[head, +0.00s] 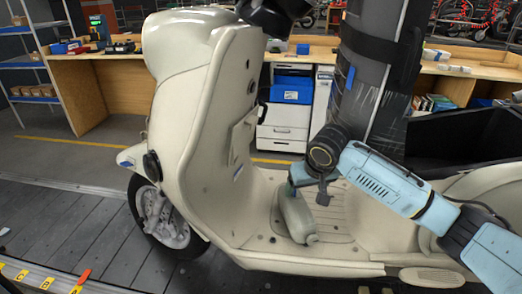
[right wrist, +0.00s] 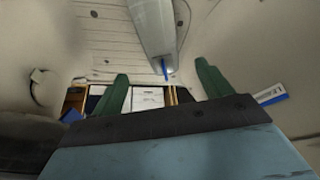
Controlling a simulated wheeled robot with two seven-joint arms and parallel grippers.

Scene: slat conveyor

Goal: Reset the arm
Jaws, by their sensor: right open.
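My right arm (head: 385,182) is light blue and reaches in from the right over the footboard of a cream scooter (head: 205,150). The right gripper (head: 307,190) is over the footboard, close to a grey-green bottle (head: 298,222) that stands tilted there. In the right wrist view the green fingers of the gripper (right wrist: 162,70) are spread wide apart. The bottle (right wrist: 152,28) shows just beyond the fingertips, with a small blue tip, and the fingers are not closed on it. My left gripper is not in view.
The scooter stands on a slat conveyor (head: 70,225). Its front shield rises left of the gripper. A dark upright column wrapped in plastic (head: 372,75) stands behind the arm. Wooden workbenches (head: 115,85) and a white drawer cabinet (head: 283,130) are at the back.

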